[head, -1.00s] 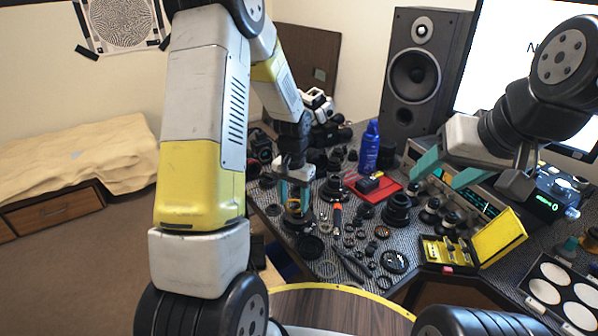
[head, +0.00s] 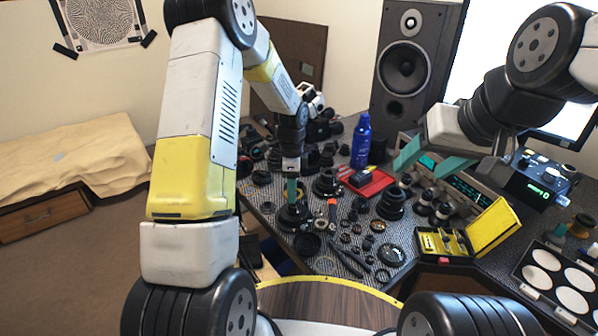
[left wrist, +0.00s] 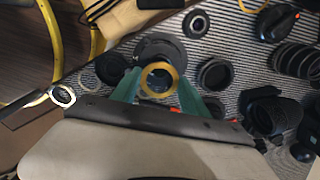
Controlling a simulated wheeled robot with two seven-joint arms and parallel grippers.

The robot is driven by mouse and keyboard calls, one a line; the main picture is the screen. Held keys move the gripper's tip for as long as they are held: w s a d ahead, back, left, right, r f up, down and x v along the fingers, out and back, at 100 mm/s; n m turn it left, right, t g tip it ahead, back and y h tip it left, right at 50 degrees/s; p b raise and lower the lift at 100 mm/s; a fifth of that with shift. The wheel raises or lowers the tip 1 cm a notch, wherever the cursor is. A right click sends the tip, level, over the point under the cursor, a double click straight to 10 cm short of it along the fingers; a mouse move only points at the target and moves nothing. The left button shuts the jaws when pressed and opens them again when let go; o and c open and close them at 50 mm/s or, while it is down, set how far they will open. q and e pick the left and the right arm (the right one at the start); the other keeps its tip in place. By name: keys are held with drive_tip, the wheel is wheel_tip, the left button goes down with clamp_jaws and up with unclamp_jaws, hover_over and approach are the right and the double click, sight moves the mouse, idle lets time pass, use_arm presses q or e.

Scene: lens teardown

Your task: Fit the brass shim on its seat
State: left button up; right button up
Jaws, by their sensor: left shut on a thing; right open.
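The brass shim (left wrist: 158,79) is a thin yellow ring held between the teal fingers of my left gripper (left wrist: 157,90) in the left wrist view. A dark round lens part (left wrist: 160,46) lies beneath and partly behind it. Through the ring I see dark material. I cannot tell whether the ring touches the part below. In the head view my left gripper (head: 291,191) points down over a dark round part (head: 293,217), its fingers seen nearly edge-on. The shim is not clear there. My right gripper (head: 417,170) is open and empty, raised over the bench's right side.
Several black lens rings and barrels cover the grey mat around the left gripper. A red tray (head: 371,184), a blue can (head: 361,142) and an open yellow case (head: 447,242) stand farther right.

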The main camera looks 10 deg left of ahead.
use_arm(q)
drive_tip(key=shift+f, duration=2.65)
drive_tip(key=shift+f, duration=0.25)
idle(0.4)
drive_tip(key=o, duration=1.4)
drive_tip(key=o, duration=0.3)
drive_tip(key=shift+r, duration=0.1)
drive_tip(key=shift+r, duration=3.45)
